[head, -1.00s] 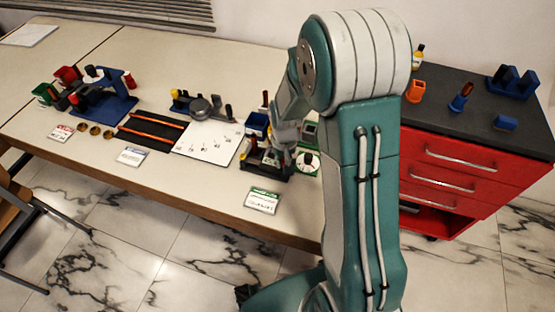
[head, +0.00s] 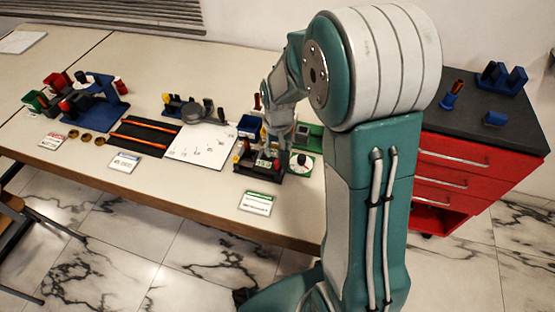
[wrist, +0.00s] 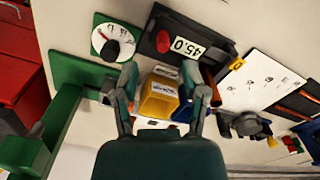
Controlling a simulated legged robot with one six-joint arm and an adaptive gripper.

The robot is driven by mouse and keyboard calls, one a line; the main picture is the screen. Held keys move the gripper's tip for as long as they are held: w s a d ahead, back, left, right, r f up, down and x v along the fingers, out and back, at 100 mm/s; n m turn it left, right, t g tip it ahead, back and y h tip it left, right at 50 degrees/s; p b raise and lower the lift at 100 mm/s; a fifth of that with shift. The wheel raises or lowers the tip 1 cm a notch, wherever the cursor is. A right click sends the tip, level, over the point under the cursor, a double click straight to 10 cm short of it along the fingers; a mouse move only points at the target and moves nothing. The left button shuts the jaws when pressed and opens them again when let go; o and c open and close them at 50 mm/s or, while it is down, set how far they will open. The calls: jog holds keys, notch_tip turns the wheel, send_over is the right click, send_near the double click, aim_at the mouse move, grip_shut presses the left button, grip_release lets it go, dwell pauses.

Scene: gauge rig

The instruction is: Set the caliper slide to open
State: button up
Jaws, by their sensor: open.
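A black unit with a digital readout (head: 264,163), likely the caliper, stands near the table's front edge. In the wrist view its readout (wrist: 188,46) shows 45.0, with a red knob (wrist: 163,42) beside it and a yellow marker (wrist: 237,64) at the right end. I cannot tell which part is the slide. My gripper (wrist: 160,80) is open, its two fingers spread just short of the unit in the wrist view. A yellow labelled block (wrist: 159,96) shows between the fingers; I cannot tell any contact.
A white card (head: 256,203) lies in front. A marked white sheet (head: 205,144) lies left. A red cabinet (head: 465,180) stands right.

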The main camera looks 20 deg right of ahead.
jog(key=shift+d+r, duration=0.1)
jog(key=shift+r, duration=2.55)
jog(key=shift+r, duration=0.1)
jog(key=s+a+r+n+t, duration=0.1)
jog(key=s+r+t, duration=0.1)
jog(key=s+r, duration=0.5)
jog(key=s+a+r+t, duration=0.1)
jog(key=s+r+t, duration=0.2)
jog(key=s+r, duration=0.4)
jog(key=s, duration=0.5)
jog(key=shift+a+r+n+t, duration=0.2)
jog(key=shift+a+n+t, duration=0.1)
jog(key=shift+a+n, duration=0.1)
